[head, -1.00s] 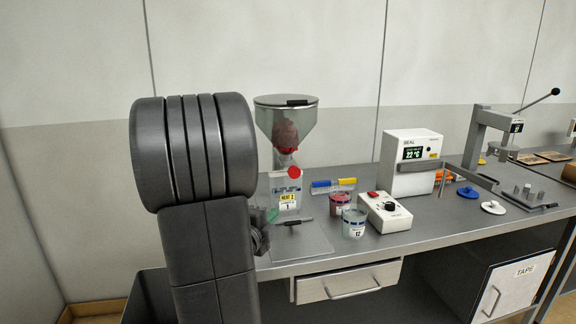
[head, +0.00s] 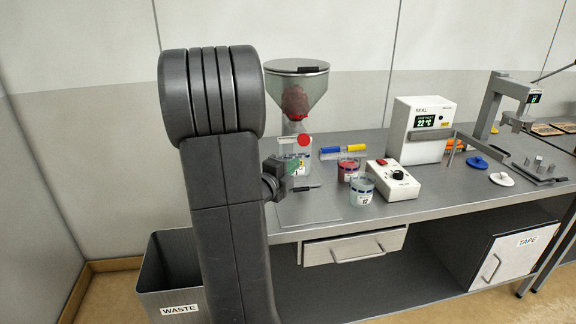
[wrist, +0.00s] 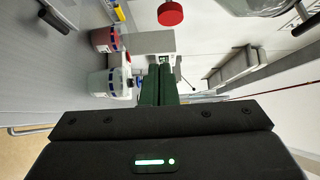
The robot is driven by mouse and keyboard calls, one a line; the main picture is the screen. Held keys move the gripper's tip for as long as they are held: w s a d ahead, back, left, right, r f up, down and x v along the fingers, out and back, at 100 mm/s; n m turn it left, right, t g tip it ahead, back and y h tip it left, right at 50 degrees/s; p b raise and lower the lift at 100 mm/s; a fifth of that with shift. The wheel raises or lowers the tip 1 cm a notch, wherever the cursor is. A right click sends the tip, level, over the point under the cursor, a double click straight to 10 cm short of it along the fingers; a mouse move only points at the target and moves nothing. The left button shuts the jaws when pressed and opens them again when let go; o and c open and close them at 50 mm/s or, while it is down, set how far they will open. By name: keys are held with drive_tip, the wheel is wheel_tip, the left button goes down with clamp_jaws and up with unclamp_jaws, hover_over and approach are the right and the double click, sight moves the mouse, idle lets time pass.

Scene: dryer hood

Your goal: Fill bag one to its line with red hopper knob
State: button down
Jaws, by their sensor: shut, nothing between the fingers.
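The clear hopper (head: 297,82) stands at the back left of the bench with dark reddish contents. Its round red knob (head: 303,139) is on the front of the outlet and also shows at the top of the wrist view (wrist: 171,13). A clear bag with a label (head: 303,161) hangs or stands below the outlet, partly hidden by my gripper. Its fill line and level are not readable. My gripper (head: 292,166) is shut and empty, with green fingers, in front of the bag and below the knob. In the wrist view the shut fingers (wrist: 158,85) are apart from the knob.
A red-filled cup (head: 348,170) and a clear cup (head: 361,191) stand to the right, beside a white control box (head: 396,184). A blue and yellow item (head: 343,150) lies behind them. The SEAL machine (head: 418,132) is farther right. A waste bin (head: 168,278) is at lower left.

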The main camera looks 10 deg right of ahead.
sight(303, 139)
drive_tip(key=w+d+p, duration=0.3)
drive_tip(key=w+d, duration=0.1)
drive_tip(key=w, duration=0.4)
drive_tip(key=shift+w, duration=0.15)
drive_tip(key=w+b, duration=0.1)
drive_tip(key=w, duration=0.2)
drive_tip(key=shift+w+a+r, duration=0.1)
drive_tip(key=shift+w+a, duration=0.05)
drive_tip(key=shift+w, duration=0.05)
drive_tip(key=shift+w+r, duration=0.1)
drive_tip(key=shift+r, duration=0.1)
idle(6.3)
